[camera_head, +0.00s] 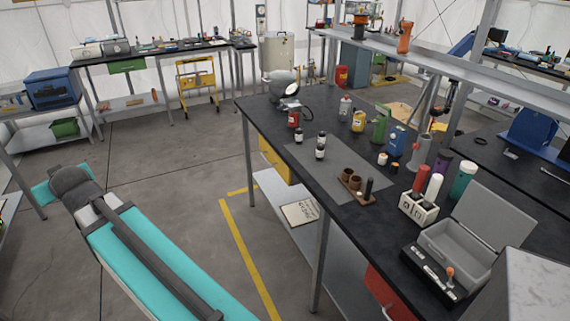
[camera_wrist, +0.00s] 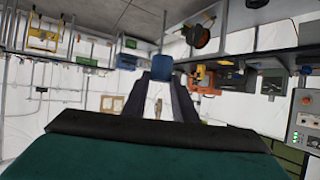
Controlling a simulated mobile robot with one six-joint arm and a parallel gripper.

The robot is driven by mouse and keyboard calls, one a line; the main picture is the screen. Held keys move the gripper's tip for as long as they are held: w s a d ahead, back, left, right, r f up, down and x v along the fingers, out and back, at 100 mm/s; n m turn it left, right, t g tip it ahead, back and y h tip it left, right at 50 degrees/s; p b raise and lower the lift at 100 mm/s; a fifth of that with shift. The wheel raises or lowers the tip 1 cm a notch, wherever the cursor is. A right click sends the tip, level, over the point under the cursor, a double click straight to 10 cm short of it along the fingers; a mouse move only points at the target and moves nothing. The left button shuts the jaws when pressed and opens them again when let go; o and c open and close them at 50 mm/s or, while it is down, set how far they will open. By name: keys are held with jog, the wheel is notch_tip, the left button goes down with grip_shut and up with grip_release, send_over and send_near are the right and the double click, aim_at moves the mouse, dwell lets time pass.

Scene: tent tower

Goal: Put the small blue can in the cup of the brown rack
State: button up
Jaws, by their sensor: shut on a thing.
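My gripper (camera_wrist: 161,82) shows in the wrist view, its two dark fingers shut on a small blue can (camera_wrist: 161,65) at their tips. The can is held up in the air, away from the bench. The gripper and this can are not seen in the head view. The brown rack (camera_head: 364,198) lies on the grey mat on the dark bench in the head view. It has two brown cups (camera_head: 350,176), which look empty, and a dark upright cylinder (camera_head: 369,187) at its right end.
A blue canister (camera_head: 397,140), a white holder (camera_head: 418,209) with a red and a white cylinder, and an open grey case (camera_head: 455,245) stand right of the rack. The mat around the rack is mostly clear.

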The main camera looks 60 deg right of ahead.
jog(key=s+d+f+m+g+h+b, duration=0.25)
jog(key=s+d, duration=0.35)
jog(key=d, duration=0.6)
jog(key=s+d+f+m+g+h+b, duration=0.1)
jog(key=s+d+f+m+h, duration=0.35)
jog(key=d, duration=0.85)
jog(key=s+d+f+m+g+h+b, duration=0.1)
jog(key=s+d+f+m+g+h, duration=0.15)
jog(key=s+d, duration=0.7)
jog(key=s+d+f+m+g+b, duration=0.1)
jog(key=s+d+m+g, duration=0.3)
jog(key=s+d, duration=0.3)
jog(key=s+d+f+m+g+b, duration=0.1)
jog(key=s+d, duration=0.6)
jog(key=s, duration=0.7)
jog(key=s+d+f+m+g+h+b, duration=0.1)
jog(key=s+d+m+g+b, duration=0.1)
jog(key=s+d+m+g, duration=0.4)
jog(key=shift+s+d+m+g+b, duration=0.15)
jog(key=shift+s+d, duration=0.2)
jog(key=shift+s, duration=0.4)
jog(key=shift+s+d+m+g+b, duration=0.15)
jog(key=shift+s+d, duration=0.25)
jog(key=shift+s, duration=0.4)
jog(key=shift+s+d+m+b, duration=0.15)
jog(key=shift+s+d, duration=0.2)
jog(key=shift+s, duration=0.4)
jog(key=shift+r, duration=0.1)
